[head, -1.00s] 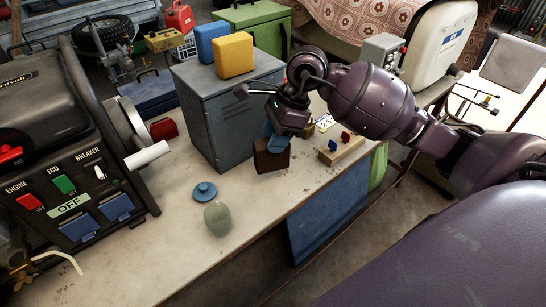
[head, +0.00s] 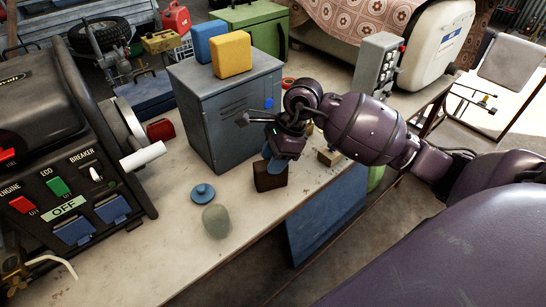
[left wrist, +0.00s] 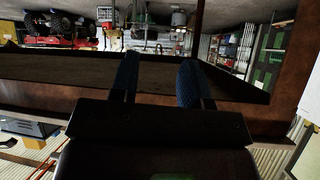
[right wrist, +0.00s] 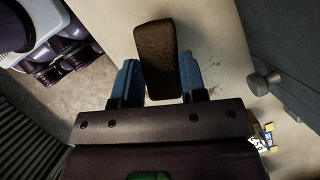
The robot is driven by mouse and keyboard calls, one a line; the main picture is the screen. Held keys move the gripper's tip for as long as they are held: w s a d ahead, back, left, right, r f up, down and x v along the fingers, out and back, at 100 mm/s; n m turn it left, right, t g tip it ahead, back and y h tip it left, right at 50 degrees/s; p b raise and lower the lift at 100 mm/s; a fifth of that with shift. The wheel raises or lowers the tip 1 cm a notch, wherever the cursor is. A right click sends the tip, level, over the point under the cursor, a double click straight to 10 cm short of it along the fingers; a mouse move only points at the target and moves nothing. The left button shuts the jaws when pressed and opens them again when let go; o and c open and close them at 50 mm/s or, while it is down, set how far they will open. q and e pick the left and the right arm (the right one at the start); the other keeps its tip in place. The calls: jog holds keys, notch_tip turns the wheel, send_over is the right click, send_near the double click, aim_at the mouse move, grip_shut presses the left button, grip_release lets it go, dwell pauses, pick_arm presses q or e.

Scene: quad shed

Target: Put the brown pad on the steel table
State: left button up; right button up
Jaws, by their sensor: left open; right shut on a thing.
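The brown pad (head: 270,178) is a dark brown block between the blue fingers of my right gripper (head: 276,158). In the right wrist view the pad (right wrist: 160,55) stands out beyond the fingertips, with my right gripper (right wrist: 160,82) shut on it. The pale, worn top of the steel table (head: 165,250) lies under the pad, near the table's front edge. The pad is at or just above the top; I cannot tell whether it touches. My left gripper (left wrist: 156,80) shows only in the left wrist view, open and empty.
A generator (head: 65,150) fills the table's left end. The front left tabletop is clear.

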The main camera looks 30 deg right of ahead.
jog(key=o, duration=1.1)
jog(key=shift+f, duration=0.15)
jog(key=p+v, duration=0.1)
jog(key=v, duration=1.1)
jog(key=shift+r, duration=0.2)
